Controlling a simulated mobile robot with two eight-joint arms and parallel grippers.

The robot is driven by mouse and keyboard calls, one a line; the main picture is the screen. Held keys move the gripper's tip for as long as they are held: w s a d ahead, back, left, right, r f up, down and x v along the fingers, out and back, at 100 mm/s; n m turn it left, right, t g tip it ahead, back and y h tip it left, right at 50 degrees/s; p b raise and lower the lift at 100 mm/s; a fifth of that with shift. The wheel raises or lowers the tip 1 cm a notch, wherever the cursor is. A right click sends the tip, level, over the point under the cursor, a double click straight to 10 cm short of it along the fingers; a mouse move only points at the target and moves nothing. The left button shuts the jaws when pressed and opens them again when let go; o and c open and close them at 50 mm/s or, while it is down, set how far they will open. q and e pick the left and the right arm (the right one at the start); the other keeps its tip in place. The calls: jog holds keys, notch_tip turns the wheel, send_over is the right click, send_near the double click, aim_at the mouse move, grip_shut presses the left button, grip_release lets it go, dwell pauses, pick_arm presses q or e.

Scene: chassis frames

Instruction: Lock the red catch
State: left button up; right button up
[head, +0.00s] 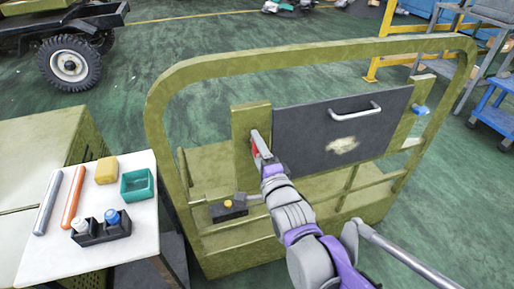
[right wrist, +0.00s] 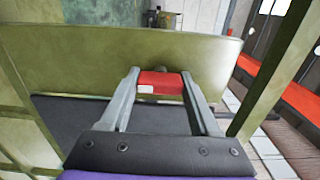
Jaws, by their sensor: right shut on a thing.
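The red catch (head: 255,149) sits on the olive post at the left edge of a dark grey panel (head: 300,130). In the head view, most of it is hidden by my right gripper (head: 262,146). In the right wrist view the red catch (right wrist: 160,83) shows as a red block with a small pale mark, between the two fingers of my right gripper (right wrist: 160,88). The fingers are shut on it from both sides. The catch's exact turn is hard to tell. My left gripper is not in view.
The panel has a metal handle (head: 355,111) and a blue catch (head: 421,110) at its right. An olive tubular frame (head: 158,120) surrounds it. A black box with a yellow button (head: 228,210) sits low inside. A white-topped table (head: 75,267) with several items stands at left.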

jog(key=o, duration=1.1)
jog(key=p+v, duration=0.1)
jog(key=v, duration=1)
jog(key=shift+p, duration=0.35)
jog(key=shift+w, duration=0.1)
